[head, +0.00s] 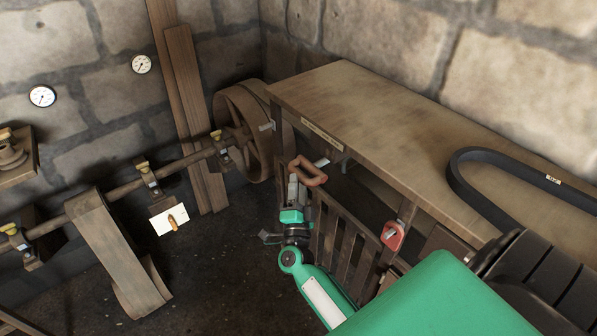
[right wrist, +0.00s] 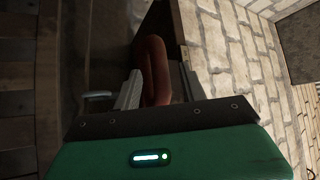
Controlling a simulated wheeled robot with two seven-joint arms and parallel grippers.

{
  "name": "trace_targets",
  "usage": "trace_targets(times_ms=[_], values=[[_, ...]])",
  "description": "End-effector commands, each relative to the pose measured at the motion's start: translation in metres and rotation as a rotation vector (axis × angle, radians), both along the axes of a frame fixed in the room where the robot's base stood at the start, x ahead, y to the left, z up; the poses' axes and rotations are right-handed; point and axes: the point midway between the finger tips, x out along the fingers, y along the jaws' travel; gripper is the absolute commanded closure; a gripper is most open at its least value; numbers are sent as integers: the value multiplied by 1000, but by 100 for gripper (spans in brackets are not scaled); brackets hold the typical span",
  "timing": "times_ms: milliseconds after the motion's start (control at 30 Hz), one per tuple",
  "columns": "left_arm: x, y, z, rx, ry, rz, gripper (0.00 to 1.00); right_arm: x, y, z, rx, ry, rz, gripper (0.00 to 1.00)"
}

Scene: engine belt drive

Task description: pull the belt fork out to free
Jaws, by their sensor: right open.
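A reddish-brown loop handle (head: 310,174), which I take to be the belt fork's handle, stands out at the near left end of the bench. My right gripper (head: 303,182) is at this handle, with its fingers open. In the right wrist view the loop (right wrist: 153,65) lies between the two grey fingers of the gripper (right wrist: 160,88), with dark gaps beside it. I cannot tell whether either finger touches it. The rest of the fork is hidden or too dark to make out. My left gripper is not in view.
The wooden bench (head: 370,100) carries a black belt (head: 470,190). A slatted rack (head: 345,245) and a red tag-like part (head: 392,235) are below its front edge. A line shaft (head: 120,190) with pulleys (head: 250,125) runs along the left. Dark floor lies between.

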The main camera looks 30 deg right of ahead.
Motion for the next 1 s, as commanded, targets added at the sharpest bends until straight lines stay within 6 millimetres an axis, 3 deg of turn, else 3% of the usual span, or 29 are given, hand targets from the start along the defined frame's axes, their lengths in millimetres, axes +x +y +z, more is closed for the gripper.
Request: trace_targets(times_ms=[233, 600, 800, 1000], values=[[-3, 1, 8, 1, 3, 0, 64, 23, -16, 12, -1, 1, 0, 58], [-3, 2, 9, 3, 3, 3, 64, 27, -19, 13, -1, 1, 0, 58], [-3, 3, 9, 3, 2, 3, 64, 26, -19, 13, -1, 1, 0, 97], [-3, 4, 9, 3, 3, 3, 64, 26, -17, 13, 0, 2, 0, 100]])
